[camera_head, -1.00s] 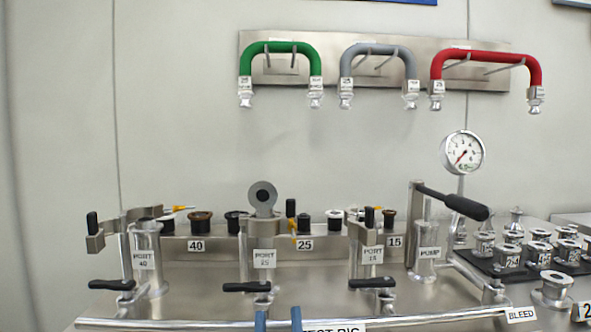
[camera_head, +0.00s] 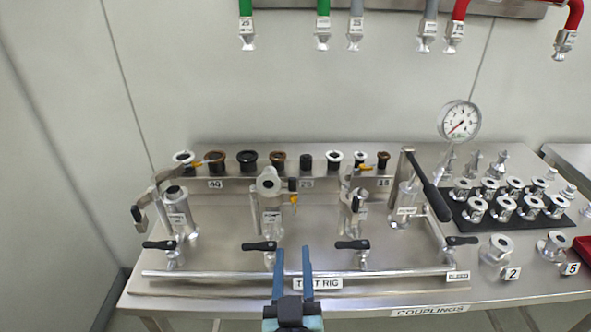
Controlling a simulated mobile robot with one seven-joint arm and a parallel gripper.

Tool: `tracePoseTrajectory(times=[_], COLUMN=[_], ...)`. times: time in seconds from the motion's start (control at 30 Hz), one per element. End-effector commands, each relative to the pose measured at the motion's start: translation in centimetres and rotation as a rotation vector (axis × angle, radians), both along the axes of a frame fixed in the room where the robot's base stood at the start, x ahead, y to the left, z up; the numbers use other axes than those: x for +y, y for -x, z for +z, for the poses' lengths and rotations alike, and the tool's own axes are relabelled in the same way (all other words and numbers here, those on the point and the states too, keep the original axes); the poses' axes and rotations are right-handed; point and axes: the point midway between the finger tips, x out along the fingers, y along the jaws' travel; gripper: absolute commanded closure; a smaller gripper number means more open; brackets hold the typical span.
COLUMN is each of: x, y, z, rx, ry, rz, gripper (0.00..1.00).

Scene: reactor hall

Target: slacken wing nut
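My gripper (camera_head: 293,252) is at the bottom middle, with two blue fingers apart and nothing between them. It stands in front of the test rig, by the front rail and TEST RIG label. Three ports stand on the rig: port 40 (camera_head: 178,212) at left, port 25 (camera_head: 270,205) in the middle, and port 15 (camera_head: 352,208) at right. The port 40 clamp hangs open at left with a black-ended piece (camera_head: 137,213). The port 25 clamp has a black piece (camera_head: 292,184) at its right side. Which piece is the wing nut is too small to tell.
Black-handled valves (camera_head: 259,246) line the rig's front behind a rail (camera_head: 220,274). A pump lever (camera_head: 428,187) and gauge (camera_head: 459,120) stand at right. Couplings fill a black mat (camera_head: 470,222) further right. Coloured hoses (camera_head: 323,35) hang above. Seal rings (camera_head: 247,160) line the back.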

Motion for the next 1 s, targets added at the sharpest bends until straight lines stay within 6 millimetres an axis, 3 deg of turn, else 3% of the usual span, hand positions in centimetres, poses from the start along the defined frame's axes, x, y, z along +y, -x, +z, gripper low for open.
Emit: tracePoseTrajectory(times=[0.03, 0.23, 0.37, 1.0], x=[0.0, 0.1, 0.1, 0.2], y=[0.2, 0.5, -0.4, -10.6], z=[1.0, 0.7, 0.7, 0.6], rx=[0.013, 0.03, 0.029, 0.028], ry=[0.0, -0.001, -0.002, 0.0], rz=[-0.001, -0.002, -0.003, 0.0], gripper=[0.61, 0.61, 0.61, 0.61])
